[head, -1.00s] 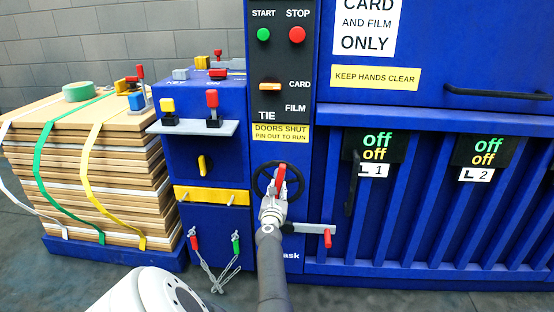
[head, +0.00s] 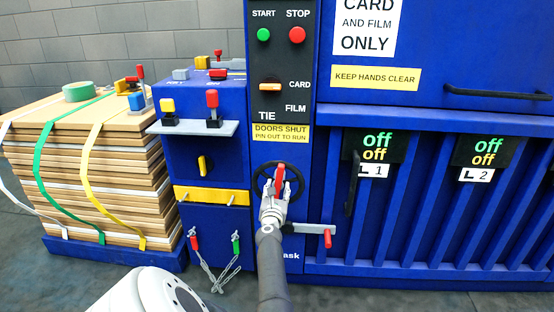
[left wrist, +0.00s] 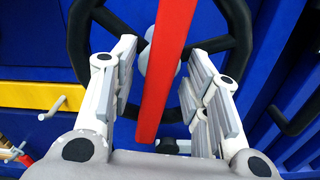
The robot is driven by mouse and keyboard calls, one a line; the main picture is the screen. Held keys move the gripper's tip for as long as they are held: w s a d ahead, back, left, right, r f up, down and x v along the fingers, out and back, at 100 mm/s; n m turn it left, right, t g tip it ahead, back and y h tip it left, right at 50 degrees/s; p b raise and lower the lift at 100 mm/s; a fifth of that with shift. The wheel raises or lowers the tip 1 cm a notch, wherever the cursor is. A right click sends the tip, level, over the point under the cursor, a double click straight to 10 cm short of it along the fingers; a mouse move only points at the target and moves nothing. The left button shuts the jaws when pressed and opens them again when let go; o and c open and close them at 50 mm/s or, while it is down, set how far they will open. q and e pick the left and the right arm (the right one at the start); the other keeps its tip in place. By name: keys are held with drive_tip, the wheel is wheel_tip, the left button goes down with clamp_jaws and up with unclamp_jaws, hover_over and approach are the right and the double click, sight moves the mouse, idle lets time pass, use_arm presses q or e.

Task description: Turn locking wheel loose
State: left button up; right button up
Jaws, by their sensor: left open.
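The black locking wheel (head: 261,189) is on the front of the blue machine, under the "DOORS SHUT" label. A red handle (head: 280,178) stands out from the wheel. My left gripper (head: 276,196) is in front of the wheel at the handle. In the left wrist view the fingers (left wrist: 163,95) are open on both sides of the red handle (left wrist: 165,80), with a gap on each side. The dark wheel rim (left wrist: 78,40) and pale hub lie behind. My right gripper is not in view.
A grey lever with a red grip (head: 327,238) sits just right of my left arm. A yellow bar (head: 212,196) and hanging red and green pins are to the left. A strapped cardboard stack (head: 100,170) stands at far left.

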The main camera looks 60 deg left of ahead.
use_arm(q)
drive_tip(key=v, duration=0.7)
drive_tip(key=shift+s+d, duration=0.2)
drive_tip(key=shift+s, duration=0.05)
idle(0.6)
